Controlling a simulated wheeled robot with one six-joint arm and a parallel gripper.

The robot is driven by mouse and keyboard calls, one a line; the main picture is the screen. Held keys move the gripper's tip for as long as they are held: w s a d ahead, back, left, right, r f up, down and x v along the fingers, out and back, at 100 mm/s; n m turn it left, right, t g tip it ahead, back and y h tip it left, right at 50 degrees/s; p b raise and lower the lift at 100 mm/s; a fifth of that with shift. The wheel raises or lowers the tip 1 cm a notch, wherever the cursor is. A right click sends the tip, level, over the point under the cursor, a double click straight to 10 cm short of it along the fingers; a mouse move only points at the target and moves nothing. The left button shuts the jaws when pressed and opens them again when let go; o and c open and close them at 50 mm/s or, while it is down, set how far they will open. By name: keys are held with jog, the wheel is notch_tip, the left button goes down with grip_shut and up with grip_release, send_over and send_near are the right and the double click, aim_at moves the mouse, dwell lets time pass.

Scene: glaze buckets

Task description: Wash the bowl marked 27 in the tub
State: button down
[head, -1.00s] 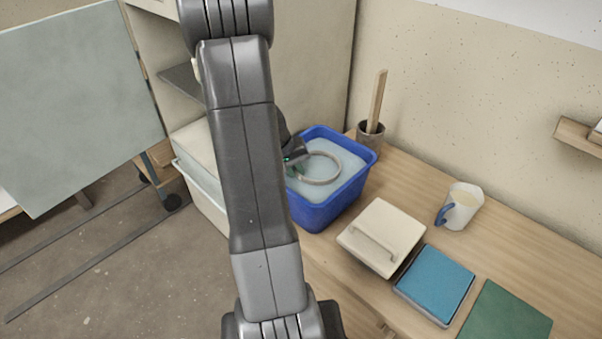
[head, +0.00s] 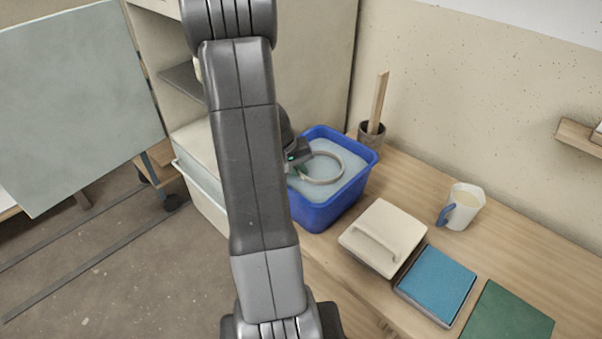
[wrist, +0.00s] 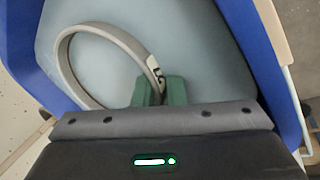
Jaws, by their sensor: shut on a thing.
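The blue tub (head: 330,214) stands on the table, filled with pale water (head: 345,160). A bowl (head: 342,177) sits in the water with only its light grey rim showing as a ring; its body is hidden below the surface. In the wrist view the bowl's rim (wrist: 68,70) carries a partly covered dark mark near my fingers, too cut off to read as a number. My gripper (wrist: 160,90), with green fingertips, is shut on the rim at its near right side. In the head view my arm partly hides the tub's left side.
Right of the tub stand a cream lidded box (head: 365,247), a blue sponge-like pad (head: 437,283), a green mat (head: 508,315) and a white mug (head: 462,208) with a blue handle. A dark pot (head: 371,135) holding a wooden stick is behind the tub. A white bin (head: 200,198) is at left.

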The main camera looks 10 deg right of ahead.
jog(key=shift+a, duration=0.5)
jog(key=shift+d, duration=0.35)
jog(key=shift+d, duration=0.4)
jog(key=shift+b, duration=0.3)
jog(key=shift+a, duration=0.75)
jog(key=shift+d+f+b, duration=0.1)
jog(key=shift+d+b, duration=0.2)
